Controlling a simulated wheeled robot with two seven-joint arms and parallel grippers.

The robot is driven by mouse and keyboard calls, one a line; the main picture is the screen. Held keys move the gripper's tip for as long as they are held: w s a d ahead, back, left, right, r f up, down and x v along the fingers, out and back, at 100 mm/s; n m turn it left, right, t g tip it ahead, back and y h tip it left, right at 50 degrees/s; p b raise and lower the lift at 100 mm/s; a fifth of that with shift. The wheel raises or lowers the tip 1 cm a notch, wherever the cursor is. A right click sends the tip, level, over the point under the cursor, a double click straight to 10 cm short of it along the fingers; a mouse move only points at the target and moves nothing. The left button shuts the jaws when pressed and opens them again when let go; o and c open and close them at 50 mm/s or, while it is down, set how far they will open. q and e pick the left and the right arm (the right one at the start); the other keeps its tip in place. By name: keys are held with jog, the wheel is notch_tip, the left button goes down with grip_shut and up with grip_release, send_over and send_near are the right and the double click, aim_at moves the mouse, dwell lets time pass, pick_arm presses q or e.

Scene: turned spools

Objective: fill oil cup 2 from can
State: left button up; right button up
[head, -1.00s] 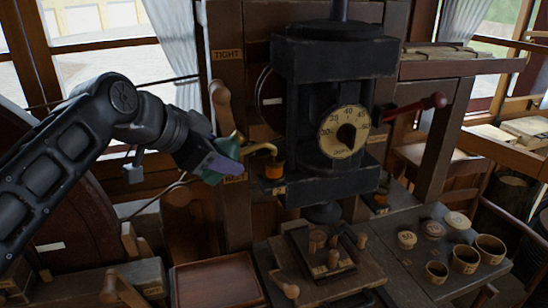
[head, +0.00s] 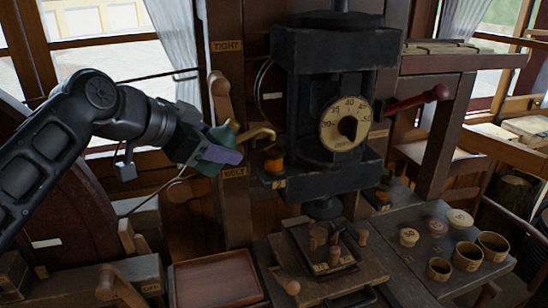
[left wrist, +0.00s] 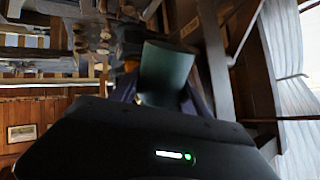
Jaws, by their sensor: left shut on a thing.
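My left gripper (head: 215,157) is shut on the green oil can (head: 221,136), whose brass spout reaches to the right. The can also shows in the left wrist view (left wrist: 166,73), between purple fingers. An amber oil cup (head: 273,162) stands on a ledge at the left of the dark press (head: 327,55). The spout's end is just above this cup, with a gap between them. A second, similar cup (head: 383,192) sits low at the right of the press, partly in shadow. I cannot read the cups' number labels. My right gripper is not in view.
A dial gauge (head: 346,124) and a red-handled lever (head: 420,101) are on the press. An empty wooden tray (head: 216,279) lies below the can. A board with wooden pegs (head: 325,250) and several small round tubs (head: 466,256) stand at the right. A post (head: 227,100) is close behind the can.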

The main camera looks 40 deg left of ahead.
pick_arm(q)
jog(key=shift+s+a+r+n+t+h+b, duration=0.2)
jog(key=shift+t+b, duration=0.35)
jog(key=shift+b, duration=0.65)
jog(key=shift+s+a+r+n+t+h+b, duration=0.15)
jog(key=shift+t+b, duration=0.4)
jog(key=shift+b, duration=0.6)
jog(key=t+b, duration=0.1)
jog(key=b, duration=0.2)
jog(key=s+r+n+t+h+b, duration=0.1)
jog(key=b, duration=0.2)
jog(key=r+n+t+b, duration=0.1)
jog(key=t+b, duration=0.1)
jog(key=b, duration=0.1)
jog(key=shift+s+a, duration=0.15)
jog(key=shift+a, duration=0.25)
jog(key=shift+r, duration=0.2)
jog(key=shift+r, duration=0.1)
notch_tip(320, 180, up, 4)
jog(key=p, duration=0.3)
jog(key=shift+f+p, duration=0.2)
jog(key=shift+p, duration=0.2)
jog(key=shift+f, duration=0.15)
